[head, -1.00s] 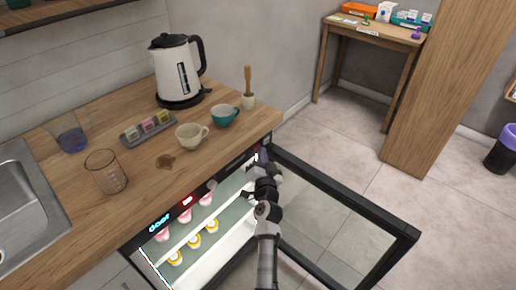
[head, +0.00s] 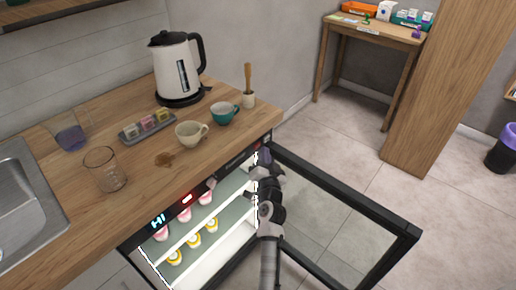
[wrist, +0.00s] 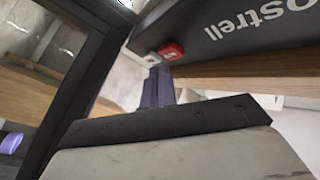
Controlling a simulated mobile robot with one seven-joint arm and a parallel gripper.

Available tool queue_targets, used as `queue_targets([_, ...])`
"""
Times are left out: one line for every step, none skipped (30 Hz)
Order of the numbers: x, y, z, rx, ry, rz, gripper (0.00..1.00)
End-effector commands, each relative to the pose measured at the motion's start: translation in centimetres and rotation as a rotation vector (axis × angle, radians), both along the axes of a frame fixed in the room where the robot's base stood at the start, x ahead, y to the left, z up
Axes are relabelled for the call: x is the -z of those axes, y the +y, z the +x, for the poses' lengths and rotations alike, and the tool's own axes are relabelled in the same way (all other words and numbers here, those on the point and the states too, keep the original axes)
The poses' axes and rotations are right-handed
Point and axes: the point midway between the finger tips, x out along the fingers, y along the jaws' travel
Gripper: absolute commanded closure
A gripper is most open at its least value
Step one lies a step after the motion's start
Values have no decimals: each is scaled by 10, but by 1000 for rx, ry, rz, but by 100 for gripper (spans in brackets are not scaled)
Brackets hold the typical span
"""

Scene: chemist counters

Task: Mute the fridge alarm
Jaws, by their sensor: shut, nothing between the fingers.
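The under-counter fridge (head: 205,234) has its glass door (head: 340,210) swung open to the right. Its black top strip carries a cyan display (head: 158,221) reading "HI" and a lit red light (head: 187,199). In the wrist view the strip (wrist: 250,30) shows upside-down lettering, with a red button (wrist: 171,51) and a pale grey button (wrist: 152,59) side by side. My gripper (head: 264,156) is at the strip's right end; its dark purple fingers (wrist: 158,84) are shut and empty, with tips close to the two buttons. I cannot tell whether they touch.
Pink-topped and yellow-ringed cups stand on the fridge shelves. The wooden counter (head: 215,150) above holds a kettle (head: 177,70), two cups, a glass (head: 105,170) and a small tray (head: 147,127).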

Motion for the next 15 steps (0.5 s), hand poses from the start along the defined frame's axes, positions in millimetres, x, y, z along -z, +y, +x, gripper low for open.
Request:
queue_targets([1,-1,-1,0,0,0,100])
queue_targets([0,-1,-1,0,0,0,100])
queue_targets([0,-1,-1,0,0,0,100])
queue_targets([0,-1,-1,0,0,0,100])
queue_targets([0,-1,-1,0,0,0,100])
queue_targets([0,-1,-1,0,0,0,100])
queue_targets([0,-1,-1,0,0,0,100])
queue_targets([0,-1,-1,0,0,0,100])
queue_targets([0,-1,-1,1,1,0,100])
queue_targets([1,-2,-2,1,1,0,100])
queue_targets([1,-3,-2,1,1,0,100])
queue_targets([2,-6,-4,1,0,0,100])
queue_targets([3,-8,-5,1,0,0,100])
queue_targets([3,-10,-7,1,0,0,100])
queue_targets([4,-13,-10,2,0,0,100])
